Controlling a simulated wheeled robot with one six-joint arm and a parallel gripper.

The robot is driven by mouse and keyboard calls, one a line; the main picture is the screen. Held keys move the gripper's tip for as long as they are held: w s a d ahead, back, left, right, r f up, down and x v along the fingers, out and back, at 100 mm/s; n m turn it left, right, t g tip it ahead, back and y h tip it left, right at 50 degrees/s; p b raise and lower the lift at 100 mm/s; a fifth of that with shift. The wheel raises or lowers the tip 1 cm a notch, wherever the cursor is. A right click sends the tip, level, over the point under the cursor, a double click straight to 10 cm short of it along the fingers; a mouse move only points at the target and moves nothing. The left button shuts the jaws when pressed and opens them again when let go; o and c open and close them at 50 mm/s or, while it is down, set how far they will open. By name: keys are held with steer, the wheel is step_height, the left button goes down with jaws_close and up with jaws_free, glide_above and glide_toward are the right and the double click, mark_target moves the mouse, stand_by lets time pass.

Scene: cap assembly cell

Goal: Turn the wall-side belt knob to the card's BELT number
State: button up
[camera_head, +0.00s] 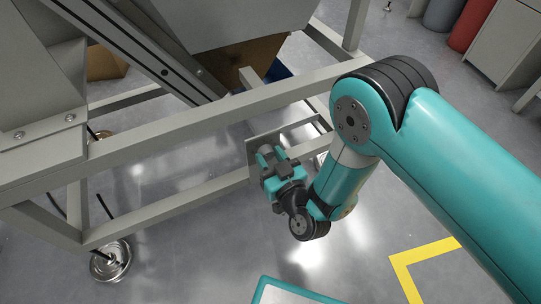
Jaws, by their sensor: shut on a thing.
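My gripper (265,156) is at the end of my teal arm, in the middle of the head camera view. It is up against a small grey panel (252,150) on the machine's frame. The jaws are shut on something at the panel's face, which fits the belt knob. The knob itself is hidden by the gripper, so its pointer and number cannot be read. The card with the BELT number does not show in this view.
Grey frame beams (200,118) run above and left of my gripper, close to it. A frame foot (110,262) stands at lower left. A yellow floor marking (425,252) is at lower right. Red (470,22) and grey (443,14) cylinders stand at the top right.

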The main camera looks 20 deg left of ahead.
steer(key=m+p, duration=0.2)
steer(key=m, duration=0.1)
steer(key=shift+d+m, duration=0.1)
steer(key=shift+m, duration=0.3)
steer(key=shift+f+m+p, duration=0.1)
steer(key=shift+m+p, duration=0.45)
steer(key=shift+m, duration=0.75)
steer(key=o, duration=0.9)
steer(key=p+v, duration=1.7)
steer(key=p, duration=0.5)
steer(key=shift+s+d, duration=0.1)
steer(key=shift+s, duration=0.05)
